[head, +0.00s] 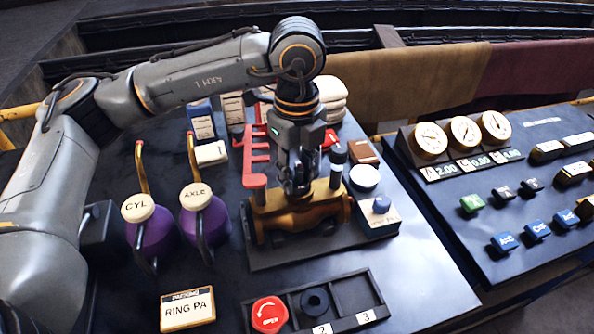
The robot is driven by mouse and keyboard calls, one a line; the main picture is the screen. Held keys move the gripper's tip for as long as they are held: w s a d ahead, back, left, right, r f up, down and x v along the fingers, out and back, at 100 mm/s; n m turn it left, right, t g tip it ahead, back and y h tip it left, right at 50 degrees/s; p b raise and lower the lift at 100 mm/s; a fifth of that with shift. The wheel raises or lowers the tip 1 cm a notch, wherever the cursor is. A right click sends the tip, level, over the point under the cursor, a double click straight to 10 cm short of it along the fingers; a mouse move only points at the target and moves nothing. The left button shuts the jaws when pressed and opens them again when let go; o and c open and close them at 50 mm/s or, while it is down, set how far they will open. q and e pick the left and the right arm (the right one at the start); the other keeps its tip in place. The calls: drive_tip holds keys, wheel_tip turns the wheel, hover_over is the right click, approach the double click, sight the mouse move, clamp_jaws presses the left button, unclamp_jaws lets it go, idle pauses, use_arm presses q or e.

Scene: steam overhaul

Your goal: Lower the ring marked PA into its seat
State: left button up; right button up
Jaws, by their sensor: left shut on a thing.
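My left gripper (297,183) points straight down over the brass valve body (301,213). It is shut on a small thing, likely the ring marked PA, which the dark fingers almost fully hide. I cannot read a mark on it. The seat is hidden behind the fingers, and I cannot tell whether the held thing touches it. My right gripper is not in view.
Purple oil cans CYL (150,238) and AXLE (205,222) stand left. A red rack (257,158) stands close beside the gripper.

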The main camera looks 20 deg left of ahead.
use_arm(q)
drive_tip(key=shift+f, duration=0.15)
drive_tip(key=o, duration=1.3)
drive_tip(key=shift+r+p, duration=3.5)
drive_tip(key=shift+r, duration=2.8)
